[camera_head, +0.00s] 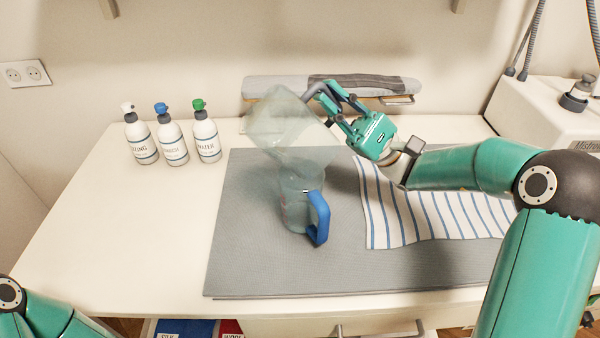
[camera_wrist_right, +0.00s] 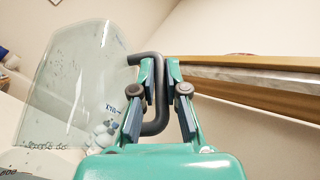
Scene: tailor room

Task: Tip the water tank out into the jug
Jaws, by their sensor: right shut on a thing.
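The water tank (camera_head: 280,128) is a clear tinted container, held tilted above the jug, its lower end over the jug's top. My right gripper (camera_head: 328,103) is shut on the tank's dark handle at its right side. The right wrist view shows the handle (camera_wrist_right: 154,122) between the fingers (camera_wrist_right: 160,90) and the tank's clear wall (camera_wrist_right: 75,85) to the left, with droplets on it. The jug (camera_head: 297,205) is clear with a blue handle (camera_head: 318,218) and stands upright on the grey mat. I cannot tell whether water is flowing. My left gripper is out of view.
A striped cloth (camera_head: 430,215) lies on the grey mat (camera_head: 250,265) right of the jug. An ironing sleeve board (camera_head: 375,88) is at the back wall, and a white machine (camera_head: 540,115) is at right.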

